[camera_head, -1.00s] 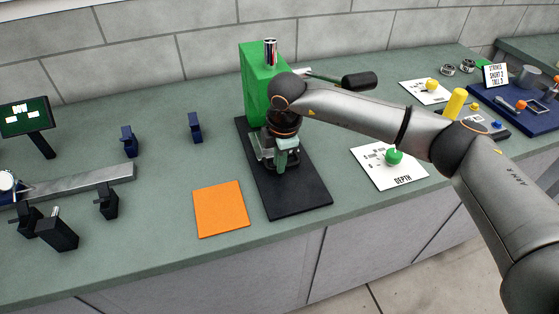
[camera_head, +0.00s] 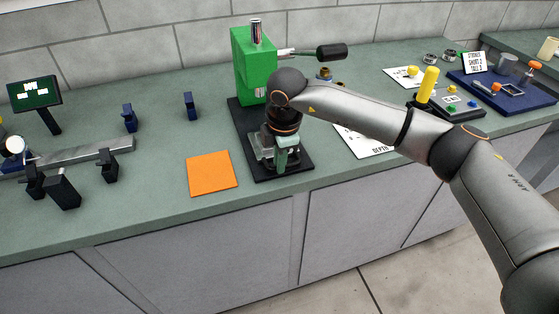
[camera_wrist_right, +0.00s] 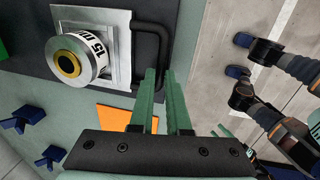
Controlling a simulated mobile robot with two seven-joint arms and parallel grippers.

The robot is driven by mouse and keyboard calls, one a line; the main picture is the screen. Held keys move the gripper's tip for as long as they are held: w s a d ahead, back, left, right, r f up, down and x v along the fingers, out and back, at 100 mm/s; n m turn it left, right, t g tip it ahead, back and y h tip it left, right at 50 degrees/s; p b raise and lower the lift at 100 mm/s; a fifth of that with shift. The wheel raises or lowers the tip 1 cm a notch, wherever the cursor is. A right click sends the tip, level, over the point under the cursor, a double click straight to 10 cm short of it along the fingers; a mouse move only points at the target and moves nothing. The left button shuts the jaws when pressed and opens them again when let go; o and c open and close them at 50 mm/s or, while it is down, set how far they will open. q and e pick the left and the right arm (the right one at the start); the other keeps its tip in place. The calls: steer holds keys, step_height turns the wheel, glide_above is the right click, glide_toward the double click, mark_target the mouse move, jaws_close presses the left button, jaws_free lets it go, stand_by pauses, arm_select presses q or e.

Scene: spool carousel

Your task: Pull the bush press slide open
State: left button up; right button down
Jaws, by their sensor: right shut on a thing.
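The bush press has a green body (camera_head: 252,65) on a black base (camera_head: 243,128), with a lever ending in a black grip (camera_head: 331,51). My right gripper (camera_head: 287,160) is low over the front end of this base. In the right wrist view, the gripper's green fingers (camera_wrist_right: 161,78) are shut on the black bar handle (camera_wrist_right: 163,30) of the slide. The slide is a square metal plate (camera_wrist_right: 118,50) and carries a round labelled bush (camera_wrist_right: 78,58). It stands out in front of the green body. My left gripper may show small at the right wrist view's right side; its jaws are unclear.
An orange pad (camera_head: 212,173) lies left of the base. A white DEPTH card (camera_head: 360,142) lies right, partly behind my arm. A metal rail with black blocks (camera_head: 62,192) stands at the left. The counter's front edge is close to my gripper.

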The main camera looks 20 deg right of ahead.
steer(key=shift+w, duration=0.15)
steer(key=c, duration=0.9)
jaws_free()
steer(key=shift+r, duration=0.15)
steer(key=r, duration=0.4)
steer(key=s+r, duration=0.1)
steer(key=r, duration=0.3)
steer(key=s+r+b, duration=0.1)
steer(key=r, duration=0.3)
steer(key=shift+s, duration=0.1)
